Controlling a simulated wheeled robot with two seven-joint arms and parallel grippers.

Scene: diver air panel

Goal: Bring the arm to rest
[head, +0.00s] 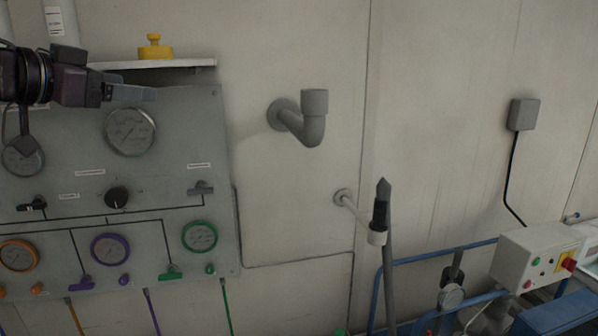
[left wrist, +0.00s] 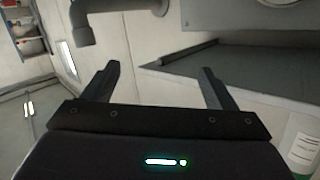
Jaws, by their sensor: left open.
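My left gripper (head: 128,93) is at the upper left of the head view, in front of the grey air panel (head: 75,130). In the left wrist view its two fingers (left wrist: 158,84) are spread apart with nothing between them. The panel carries a large gauge (head: 130,130), a black knob (head: 117,197) and smaller gauges ringed in orange (head: 18,255), purple (head: 110,249) and green (head: 200,236). The left arm hides part of the panel's upper left. My right gripper is in neither view.
A shelf (head: 190,63) above the panel bears a yellow object (head: 154,47). A grey bent pipe (head: 312,120) sticks out from the wall. A dark-tipped hose (head: 381,205) stands in a wall holder. A control box (head: 535,262) and blue rails (head: 445,252) are at lower right.

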